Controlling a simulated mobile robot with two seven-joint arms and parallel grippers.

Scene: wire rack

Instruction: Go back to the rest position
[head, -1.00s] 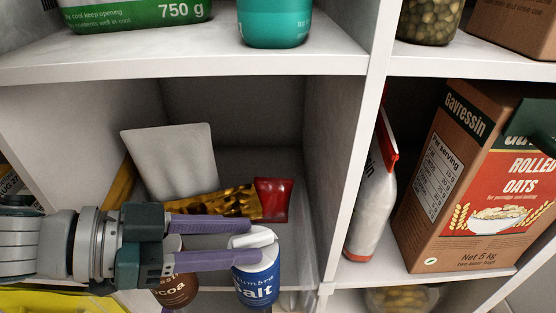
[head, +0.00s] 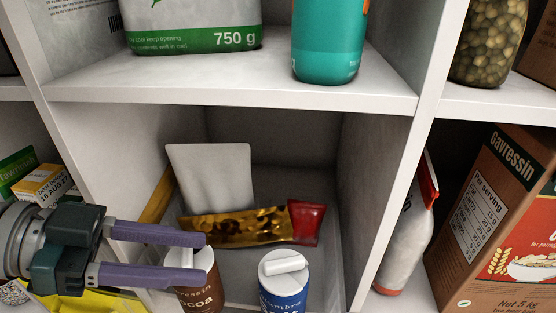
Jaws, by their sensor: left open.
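My left gripper (head: 203,258) comes in from the left, in front of the middle shelf compartment. Its two purple fingers are apart with nothing held between them. A brown cocoa canister (head: 199,299) with a white lid stands behind the fingertips, partly covered by them. A blue salt canister (head: 284,295) with a white flip lid stands to the right, clear of the gripper. My right gripper is not in view.
White shelf walls (head: 385,200) and a shelf board (head: 250,93) frame the compartment. A gold and red packet (head: 245,228) and a grey-white upright piece (head: 212,178) are behind. A Gavressin oats box (head: 500,220) and a white bag (head: 405,240) stand at right.

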